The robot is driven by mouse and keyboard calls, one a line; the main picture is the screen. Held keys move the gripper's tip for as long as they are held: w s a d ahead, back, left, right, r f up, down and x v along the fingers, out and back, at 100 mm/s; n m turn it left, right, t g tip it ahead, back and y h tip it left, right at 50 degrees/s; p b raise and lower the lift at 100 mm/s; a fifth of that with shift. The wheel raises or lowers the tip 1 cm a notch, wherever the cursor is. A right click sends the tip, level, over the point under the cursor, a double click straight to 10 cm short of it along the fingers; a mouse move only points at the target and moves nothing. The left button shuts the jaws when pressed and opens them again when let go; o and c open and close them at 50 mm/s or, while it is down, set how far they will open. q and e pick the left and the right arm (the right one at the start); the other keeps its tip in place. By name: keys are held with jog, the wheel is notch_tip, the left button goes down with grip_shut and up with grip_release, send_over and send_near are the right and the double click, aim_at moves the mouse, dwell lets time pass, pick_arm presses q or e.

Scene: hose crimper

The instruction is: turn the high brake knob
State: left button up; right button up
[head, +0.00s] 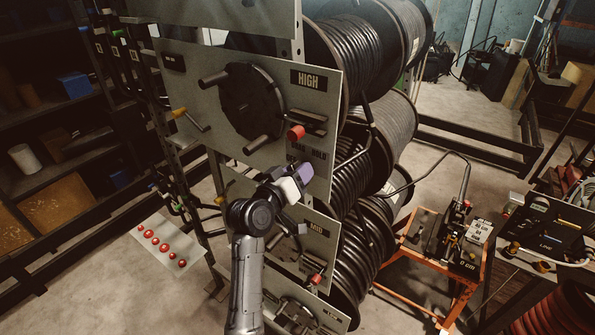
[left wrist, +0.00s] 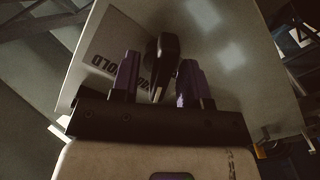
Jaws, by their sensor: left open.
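The HIGH panel (head: 318,105) is a grey plate with a black hand wheel (head: 250,105) and a red-tipped lever (head: 297,132). Its lower right carries DRAG and HOLD lettering. My left gripper (head: 300,176) is in front of that lower right corner. In the left wrist view, a black brake knob (left wrist: 161,62) stands between the two purple fingers of my left gripper (left wrist: 158,82). The fingers are open, with a visible gap on the left; I cannot tell whether the right finger touches it. In the head view the knob is hidden behind my gripper. My right gripper is not visible.
The MID panel (head: 316,238) sits just below, with its own red-tipped lever (head: 315,279). Large black hose reels (head: 375,45) stand behind the panels. An orange stand (head: 465,285) is at the right. A sheet with several red buttons (head: 165,243) lies at the lower left.

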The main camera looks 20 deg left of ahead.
pick_arm(q)
jog(key=c, duration=0.6)
jog(key=m, duration=0.5)
jog(key=shift+m, duration=0.4)
jog(key=m, duration=0.2)
jog(key=m+p, duration=0.1)
jog(key=m, duration=0.1)
jog(key=m+p, duration=0.1)
jog(key=m, duration=0.1)
jog(key=shift+d, duration=0.25)
dwell(0.3)
